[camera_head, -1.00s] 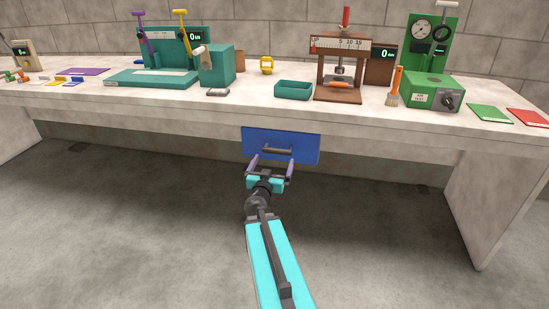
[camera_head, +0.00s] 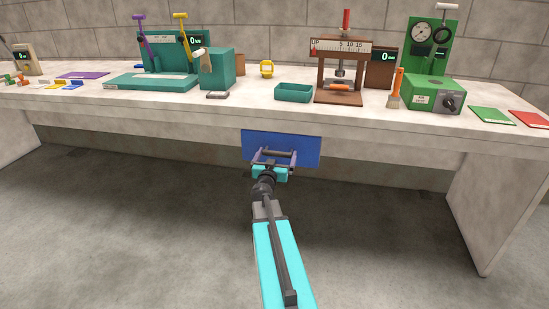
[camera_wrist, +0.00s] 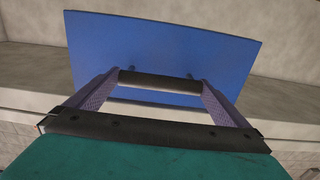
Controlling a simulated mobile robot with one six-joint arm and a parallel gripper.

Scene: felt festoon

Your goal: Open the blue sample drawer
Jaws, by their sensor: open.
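The blue sample drawer (camera_head: 305,147) sits under the front edge of the bench, and its face is flush under the top as far as I can tell. Its dark bar handle (camera_wrist: 158,80) runs across the face on two short posts. My gripper (camera_head: 274,156) is in front of the drawer face at the handle. In the wrist view my gripper (camera_wrist: 160,92) is open, with one purple finger near each end of the handle bar. Whether the fingers touch the bar I cannot tell.
The bench top (camera_head: 330,112) overhangs the drawer. On it stand a teal tray (camera_head: 293,91), a brown press (camera_head: 340,70), a green gauge unit (camera_head: 434,92) and a teal device (camera_head: 215,68). The floor below the drawer is clear.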

